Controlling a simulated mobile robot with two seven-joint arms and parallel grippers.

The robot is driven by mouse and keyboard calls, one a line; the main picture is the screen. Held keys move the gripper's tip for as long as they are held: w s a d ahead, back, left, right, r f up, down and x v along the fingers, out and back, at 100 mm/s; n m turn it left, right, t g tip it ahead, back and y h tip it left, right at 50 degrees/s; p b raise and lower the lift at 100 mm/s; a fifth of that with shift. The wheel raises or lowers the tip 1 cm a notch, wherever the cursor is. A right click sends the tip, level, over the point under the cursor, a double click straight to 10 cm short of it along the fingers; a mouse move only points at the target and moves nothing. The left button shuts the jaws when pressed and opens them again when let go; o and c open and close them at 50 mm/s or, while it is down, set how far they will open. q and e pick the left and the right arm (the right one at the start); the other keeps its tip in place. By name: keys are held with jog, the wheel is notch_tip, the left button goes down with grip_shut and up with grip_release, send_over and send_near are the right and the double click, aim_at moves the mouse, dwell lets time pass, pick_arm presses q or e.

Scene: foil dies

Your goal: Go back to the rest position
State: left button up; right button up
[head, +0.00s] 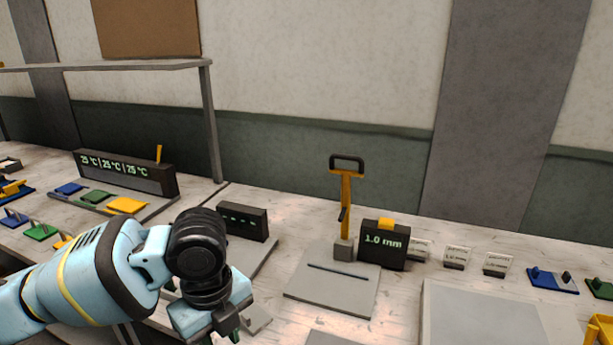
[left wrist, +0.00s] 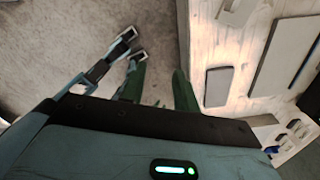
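My left arm reaches in from the left in the head view. Its gripper (head: 228,328) hangs low over the front of the bench, by the lower edge of the picture, and its fingertips are partly cut off. In the left wrist view its two dark green fingers (left wrist: 158,88) stand apart with bare floor between them, so it is open and empty.
The bench holds a lever press (head: 346,205), a "1.0 mm" display (head: 384,246), a temperature display (head: 125,172) with coloured pads, and a small dark display (head: 243,221). A large pale plate (head: 480,315) lies at the right. The left wrist view shows open floor (left wrist: 50,40) beside the bench.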

pick_arm(q)
jog(key=s+d+f+n+t+h, duration=0.1)
jog(key=s+d+f+n+h, duration=0.25)
jog(key=s+f+n, duration=0.2)
jog(key=s+d+f+n+h, duration=0.2)
jog(key=s+d+f+n, duration=0.2)
jog(key=f, duration=0.3)
jog(key=s+a+f+n+y, duration=0.3)
jog(key=s+a+f+n, duration=0.2)
jog(key=s+a+n, duration=0.35)
jog(key=s+a+f+n+y, duration=0.2)
jog(key=s+a+f+n, duration=0.45)
jog(key=s+a, duration=0.25)
jog(key=w+d+f+t+h, duration=0.1)
jog(key=w+d+f+t, duration=0.1)
jog(key=w+f+t, duration=0.5)
jog(key=shift+d+f+t, duration=0.4)
jog(key=shift+f+t, duration=0.2)
jog(key=shift+f, duration=0.35)
jog(key=shift+h, duration=0.25)
